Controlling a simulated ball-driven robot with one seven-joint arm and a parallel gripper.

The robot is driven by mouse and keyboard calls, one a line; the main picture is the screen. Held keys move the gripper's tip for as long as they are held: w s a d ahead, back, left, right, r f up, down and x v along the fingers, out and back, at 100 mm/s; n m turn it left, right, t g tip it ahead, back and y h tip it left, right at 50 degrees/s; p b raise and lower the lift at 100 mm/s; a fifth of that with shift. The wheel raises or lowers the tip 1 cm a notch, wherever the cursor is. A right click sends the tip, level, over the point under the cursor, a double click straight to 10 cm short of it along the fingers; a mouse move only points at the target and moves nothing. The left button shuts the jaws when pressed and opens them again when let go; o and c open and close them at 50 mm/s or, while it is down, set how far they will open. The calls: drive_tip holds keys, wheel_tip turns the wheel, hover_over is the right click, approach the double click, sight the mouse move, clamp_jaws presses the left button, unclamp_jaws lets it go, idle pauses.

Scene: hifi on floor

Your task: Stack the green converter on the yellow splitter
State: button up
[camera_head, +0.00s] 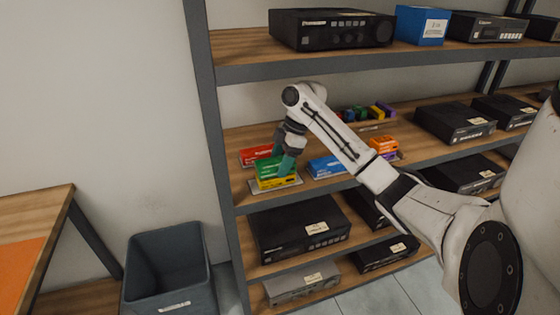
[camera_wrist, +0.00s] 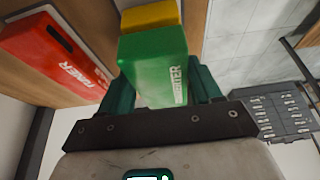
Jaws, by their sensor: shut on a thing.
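The green converter (camera_head: 271,167) is a small green box on the middle shelf, held between the fingers of my gripper (camera_head: 276,165). In the wrist view the green converter (camera_wrist: 156,70) fills the space between the teal fingers of my gripper (camera_wrist: 160,88). The yellow splitter (camera_head: 276,183) is directly under the green box in the head view, on a pale flat base. Its yellow edge (camera_wrist: 150,15) shows just beyond the green box in the wrist view. The two look touching or nearly so; any small gap is hidden.
A red box (camera_head: 257,155) lies just behind and left, also in the wrist view (camera_wrist: 50,55). A blue box (camera_head: 327,167) and orange boxes (camera_head: 384,145) stand to the right. The upper shelf (camera_head: 240,71) is above my arm. A grey bin (camera_head: 168,268) stands on the floor.

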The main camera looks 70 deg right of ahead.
drive_tip(key=shift+f, duration=0.1)
idle(0.3)
drive_tip(key=o, duration=1.2)
drive_tip(key=shift+o, duration=0.2)
drive_tip(key=shift+s+d+r, duration=0.1)
drive_tip(key=shift+d+r, duration=0.05)
drive_tip(key=shift+r, duration=0.25)
drive_tip(key=shift+s+d+r+b, duration=0.2)
drive_tip(key=shift+s+d+r, duration=0.1)
drive_tip(key=shift+r, duration=0.2)
drive_tip(key=shift+s+d+r+b, duration=0.15)
drive_tip(key=shift+s+r, duration=0.1)
drive_tip(key=shift+r, duration=0.2)
drive_tip(key=s+d+b, duration=0.1)
drive_tip(key=s+d, duration=0.2)
drive_tip(key=s, duration=0.1)
drive_tip(key=s+d+b, duration=0.1)
drive_tip(key=s+d, duration=0.3)
drive_tip(key=shift+s+d, duration=0.2)
drive_tip(key=shift+s, duration=0.15)
